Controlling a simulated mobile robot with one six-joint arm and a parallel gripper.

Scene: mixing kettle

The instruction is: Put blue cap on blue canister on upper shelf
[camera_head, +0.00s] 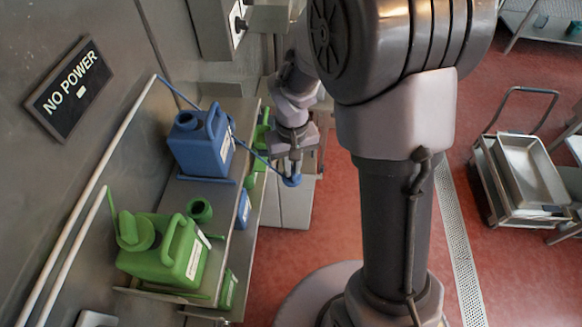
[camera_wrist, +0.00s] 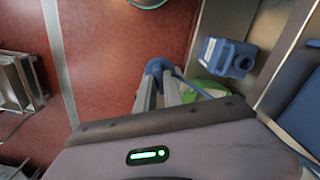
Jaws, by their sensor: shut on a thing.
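The blue canister (camera_head: 198,148) stands upright on the upper shelf, its round neck open at the top left and its handle to the right. Its large blue side also shows at the right edge of the wrist view (camera_wrist: 303,112). My gripper (camera_head: 293,168) is shut on the blue cap (camera_head: 291,181), out to the right of the shelf over the floor. In the wrist view the cap (camera_wrist: 155,67) sits between the fingertips. A thin blue strap runs from the canister side toward the cap. The cap is apart from the canister neck.
A green canister (camera_head: 165,255) stands nearer on the upper shelf (camera_head: 195,195). Smaller blue (camera_head: 243,209) and green (camera_head: 229,288) canisters stand on the lower shelf. Pale pipes (camera_head: 95,190) run along the left wall. A steel cart (camera_head: 520,175) stands far right; red floor is clear between.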

